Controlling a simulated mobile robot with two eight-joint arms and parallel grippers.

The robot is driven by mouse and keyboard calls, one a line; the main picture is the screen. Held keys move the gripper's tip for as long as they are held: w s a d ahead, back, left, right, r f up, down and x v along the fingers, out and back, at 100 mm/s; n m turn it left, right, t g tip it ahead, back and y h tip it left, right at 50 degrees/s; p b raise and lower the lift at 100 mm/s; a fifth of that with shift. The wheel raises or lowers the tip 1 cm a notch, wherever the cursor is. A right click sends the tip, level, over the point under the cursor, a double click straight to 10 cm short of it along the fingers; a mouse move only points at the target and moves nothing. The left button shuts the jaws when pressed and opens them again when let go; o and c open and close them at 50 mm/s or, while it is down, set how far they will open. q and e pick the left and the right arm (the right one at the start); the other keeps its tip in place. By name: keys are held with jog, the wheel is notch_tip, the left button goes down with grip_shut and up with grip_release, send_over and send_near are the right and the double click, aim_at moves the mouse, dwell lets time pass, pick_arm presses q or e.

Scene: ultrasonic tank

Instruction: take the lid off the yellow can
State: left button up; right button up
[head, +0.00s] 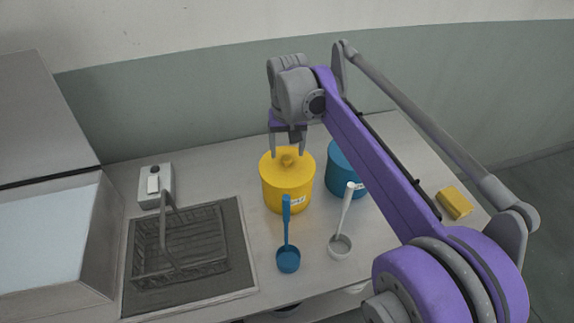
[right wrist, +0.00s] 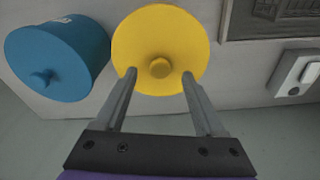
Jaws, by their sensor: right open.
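The yellow can (head: 285,192) stands upright on the counter with its yellow lid on. The round knob (head: 288,160) rises from the middle of the lid; in the right wrist view, the lid (right wrist: 160,25) faces the camera and its knob (right wrist: 159,68) shows between the finger lines. My right gripper (head: 288,154) is open, pointing down just above the lid. Its fingertips (right wrist: 160,74) are spread on either side of the knob; I cannot tell whether they reach down to its height. The left gripper is not in view.
A blue can (head: 343,180) stands close to the right, partly behind my arm. A blue ladle (head: 287,258) and a white ladle (head: 341,245) are in front.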

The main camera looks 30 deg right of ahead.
aim_at(287, 162)
notch_tip(287, 162, down, 2)
jog(key=shift+w+f, duration=0.15)
jog(key=shift+f, duration=0.05)
grip_shut()
